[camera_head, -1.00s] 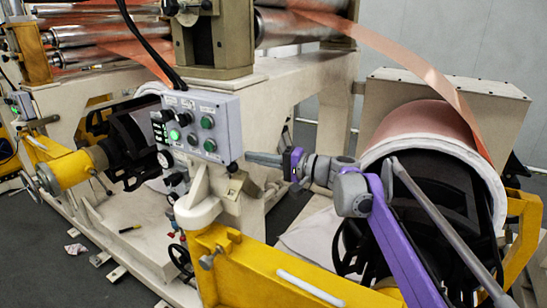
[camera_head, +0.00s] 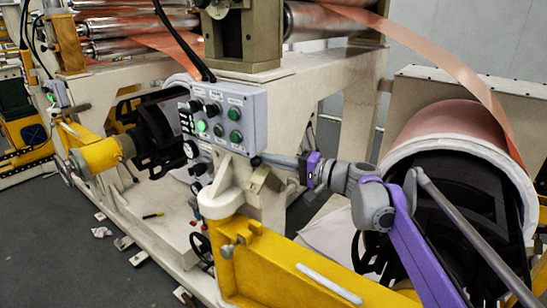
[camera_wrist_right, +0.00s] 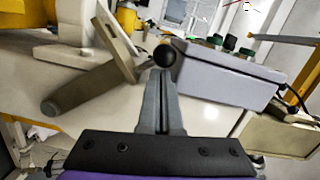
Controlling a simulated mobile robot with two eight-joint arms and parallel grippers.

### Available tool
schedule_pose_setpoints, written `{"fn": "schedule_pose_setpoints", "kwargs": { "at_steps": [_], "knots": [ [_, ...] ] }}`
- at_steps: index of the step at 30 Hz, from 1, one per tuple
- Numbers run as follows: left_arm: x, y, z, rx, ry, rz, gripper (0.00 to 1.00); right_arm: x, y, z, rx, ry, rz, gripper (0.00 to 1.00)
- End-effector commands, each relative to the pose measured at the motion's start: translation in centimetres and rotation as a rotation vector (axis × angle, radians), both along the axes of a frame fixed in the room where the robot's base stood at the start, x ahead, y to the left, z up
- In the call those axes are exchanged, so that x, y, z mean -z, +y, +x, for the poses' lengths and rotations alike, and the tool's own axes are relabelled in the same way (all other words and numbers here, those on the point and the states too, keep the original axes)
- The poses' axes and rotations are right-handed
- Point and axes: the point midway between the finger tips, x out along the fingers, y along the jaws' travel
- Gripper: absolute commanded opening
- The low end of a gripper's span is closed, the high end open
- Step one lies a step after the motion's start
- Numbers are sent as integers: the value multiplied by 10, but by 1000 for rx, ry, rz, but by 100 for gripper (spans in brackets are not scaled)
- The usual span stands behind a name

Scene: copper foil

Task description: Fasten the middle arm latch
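A black ball knob (camera_head: 256,161), apparently on a latch lever, is just below the control box's right corner, by the middle yellow arm (camera_head: 290,265). In the right wrist view the knob (camera_wrist_right: 165,55) is straight ahead of the fingertips. A beige block (camera_head: 259,180) is just below the knob. My right gripper (camera_head: 272,160) points left at the knob. Its narrow grey fingers (camera_wrist_right: 160,85) look together, with the tips at the knob; I cannot tell whether they touch it. The lever's rod is not clearly visible. My left gripper is not in view.
The grey control box (camera_head: 228,118) with buttons sits just above and left of my right gripper. A beige bar with a handle (camera_wrist_right: 85,85) is left of the fingers in the wrist view. The copper roll (camera_head: 450,125) stands at the right.

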Motion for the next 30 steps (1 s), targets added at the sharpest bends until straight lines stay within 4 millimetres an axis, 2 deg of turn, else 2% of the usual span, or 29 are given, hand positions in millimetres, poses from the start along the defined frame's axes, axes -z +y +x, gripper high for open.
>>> {"fn": "schedule_pose_setpoints", "kwargs": {
  "at_steps": [11, 24, 30],
  "knots": [
    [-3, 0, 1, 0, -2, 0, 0, 14, 12, -16, -4, -95, -70, 0],
    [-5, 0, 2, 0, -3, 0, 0, 59, 35, -48, -3, -351, -257, 0],
    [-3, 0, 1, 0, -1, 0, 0, 76, 40, -55, -2, -380, -277, 0]
  ]
}}
